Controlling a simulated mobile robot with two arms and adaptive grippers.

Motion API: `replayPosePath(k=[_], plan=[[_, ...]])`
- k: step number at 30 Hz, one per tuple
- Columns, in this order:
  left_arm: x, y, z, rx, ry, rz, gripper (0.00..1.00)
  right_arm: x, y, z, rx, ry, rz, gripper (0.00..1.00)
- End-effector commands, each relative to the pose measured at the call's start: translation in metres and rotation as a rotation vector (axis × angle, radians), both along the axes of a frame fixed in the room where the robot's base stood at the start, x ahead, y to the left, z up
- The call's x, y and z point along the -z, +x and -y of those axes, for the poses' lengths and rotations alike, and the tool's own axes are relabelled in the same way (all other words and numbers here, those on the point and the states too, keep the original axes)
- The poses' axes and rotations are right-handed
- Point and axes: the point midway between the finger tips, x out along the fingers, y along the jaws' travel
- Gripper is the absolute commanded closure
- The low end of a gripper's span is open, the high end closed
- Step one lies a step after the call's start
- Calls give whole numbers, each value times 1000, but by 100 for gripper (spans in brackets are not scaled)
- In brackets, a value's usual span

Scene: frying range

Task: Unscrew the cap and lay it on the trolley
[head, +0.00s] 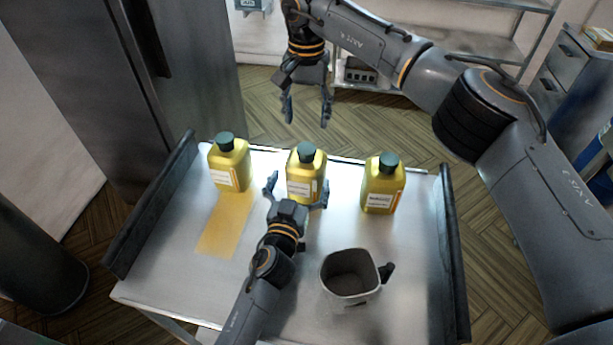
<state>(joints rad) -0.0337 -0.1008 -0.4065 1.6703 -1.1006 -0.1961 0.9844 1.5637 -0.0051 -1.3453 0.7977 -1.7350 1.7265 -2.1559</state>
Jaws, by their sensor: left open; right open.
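Three yellow bottles with dark green caps stand upright on the metal trolley (215,275): a left bottle (231,170), a middle bottle (301,186) and a right bottle (382,197). Each cap is on its bottle: the left cap (224,140), the middle cap (306,151) and the right cap (389,159). My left gripper (299,187) is open, with its fingers on either side of the middle bottle's body; I cannot tell whether they touch it. My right gripper (306,108) is open and empty, above and beyond the middle cap, pointing down.
A grey jug (350,276) with a dark handle stands at the trolley's front right. Dark raised rails edge the trolley's left (155,205) and right (454,255) sides. A yellowish patch (226,225) lies before the left bottle. The trolley's front left is clear.

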Motion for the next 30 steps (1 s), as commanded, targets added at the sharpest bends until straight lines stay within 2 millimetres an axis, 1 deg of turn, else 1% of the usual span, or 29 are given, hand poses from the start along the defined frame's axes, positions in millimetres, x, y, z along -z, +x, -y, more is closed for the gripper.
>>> replayPosePath(k=[1, 3, 6, 9, 15, 22, 23, 24, 26, 27, 29, 30], plan=[[-1, 11, 3, 1, 0, 3, 0, 0, 0, 0, 0, 0, 0, 41], [-1, 22, 6, 1, 0, 1, 0, 0, 0, 0, 0, 0, 0, 41], [-1, 37, 9, 0, 0, 1, 0, 0, 0, 0, 0, 0, 0, 41], [0, 47, 11, 0, -1, 1, 0, 0, 0, 0, 0, 0, 0, 41], [0, 56, 13, 0, -1, 1, 0, 0, 0, 0, 0, 0, 0, 41], [0, 56, 13, 0, -1, 1, 0, 0, 0, 0, 0, 0, 0, 41], [0, 56, 13, 0, -1, 1, 4, 0, 0, 0, 0, 0, 0, 41], [0, 56, 13, 0, -1, 1, 12, 0, 0, 0, 0, 0, 0, 41], [0, 56, 13, 0, -1, 0, 24, 0, 0, 0, 0, 0, 0, 41], [0, 56, 13, 0, -1, 0, 33, 0, 0, 0, 0, 0, 0, 41], [0, 56, 13, 0, -1, 0, 45, 0, 0, 0, 0, 0, 0, 41], [0, 56, 13, 0, -1, 0, 53, 0, 0, 0, 0, 0, 0, 41]])
